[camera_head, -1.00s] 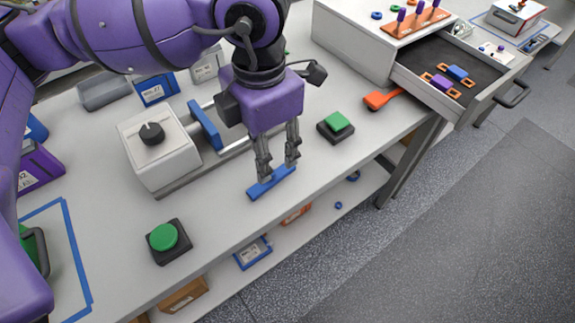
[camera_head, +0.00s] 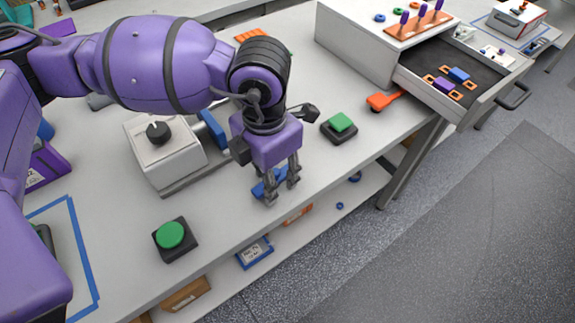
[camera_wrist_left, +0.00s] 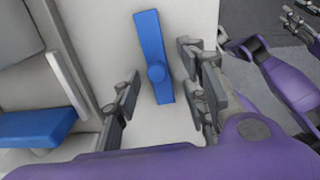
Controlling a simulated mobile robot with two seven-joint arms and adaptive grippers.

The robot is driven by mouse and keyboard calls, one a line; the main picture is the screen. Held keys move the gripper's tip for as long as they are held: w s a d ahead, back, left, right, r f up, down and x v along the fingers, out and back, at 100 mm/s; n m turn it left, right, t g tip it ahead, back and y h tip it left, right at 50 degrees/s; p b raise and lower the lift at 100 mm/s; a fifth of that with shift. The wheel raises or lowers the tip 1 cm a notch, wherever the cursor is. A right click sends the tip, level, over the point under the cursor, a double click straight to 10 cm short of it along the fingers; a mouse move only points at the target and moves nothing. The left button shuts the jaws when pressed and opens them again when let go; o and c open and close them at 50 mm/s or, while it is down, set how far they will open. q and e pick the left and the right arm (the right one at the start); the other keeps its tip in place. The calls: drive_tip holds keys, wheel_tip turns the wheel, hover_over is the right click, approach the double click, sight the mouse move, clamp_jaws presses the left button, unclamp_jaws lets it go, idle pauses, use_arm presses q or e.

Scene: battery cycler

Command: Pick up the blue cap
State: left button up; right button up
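The blue cap (camera_wrist_left: 150,42) is a flat blue bar with a round knob on top. It lies on the white table near the front edge, partly hidden behind my fingers in the head view (camera_head: 260,188). My left gripper (camera_head: 281,191) points down at the cap. In the left wrist view the gripper (camera_wrist_left: 160,88) is open, one finger on each side of the bar, with visible gaps, so it is not clamped. Part of my right arm shows at the right of the wrist view, with its gripper (camera_wrist_left: 301,20) at the upper right corner, too small to read.
A white box with a black knob (camera_head: 158,153) and a blue upright plate (camera_head: 212,128) stand left of the gripper. Green buttons (camera_head: 171,236) (camera_head: 340,122) sit on either side. An open drawer (camera_head: 478,102) is at the right. The table's front edge is close.

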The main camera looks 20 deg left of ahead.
use_arm(q)
drive_tip(key=c, duration=0.9)
drive_tip(key=shift+c, duration=0.2)
drive_tip(key=shift+r, duration=0.1)
